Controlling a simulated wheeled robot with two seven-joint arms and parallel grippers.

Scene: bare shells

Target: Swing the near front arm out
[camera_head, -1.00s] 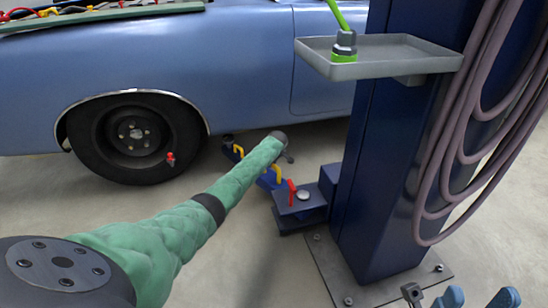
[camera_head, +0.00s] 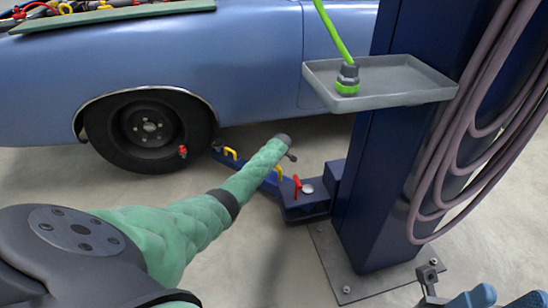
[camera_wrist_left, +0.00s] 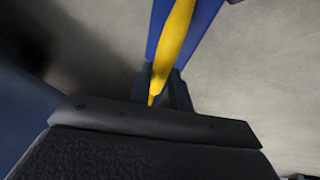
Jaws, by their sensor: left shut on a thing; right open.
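The near front arm (camera_head: 267,186) is a low blue lift arm. It runs from its pivot block at the foot of the blue column toward the front wheel, with two yellow handles and a red pin (camera_head: 297,185) by the pivot. My left arm, in a green sleeve, reaches down over it. In the left wrist view my left gripper (camera_wrist_left: 166,97) is shut on a yellow handle (camera_wrist_left: 176,45). In the head view its fingers are hidden behind my wrist. My right gripper (camera_head: 505,299) is open and empty at the bottom right edge, partly cut off.
The blue car (camera_head: 255,70) stands behind the arm, its front wheel (camera_head: 148,130) at left. The blue column (camera_head: 385,190) carries a grey tray (camera_head: 400,85) and a hanging hose (camera_head: 420,195). Its bolted base plate (camera_head: 375,280) lies on the floor. Floor in front of the arm is clear.

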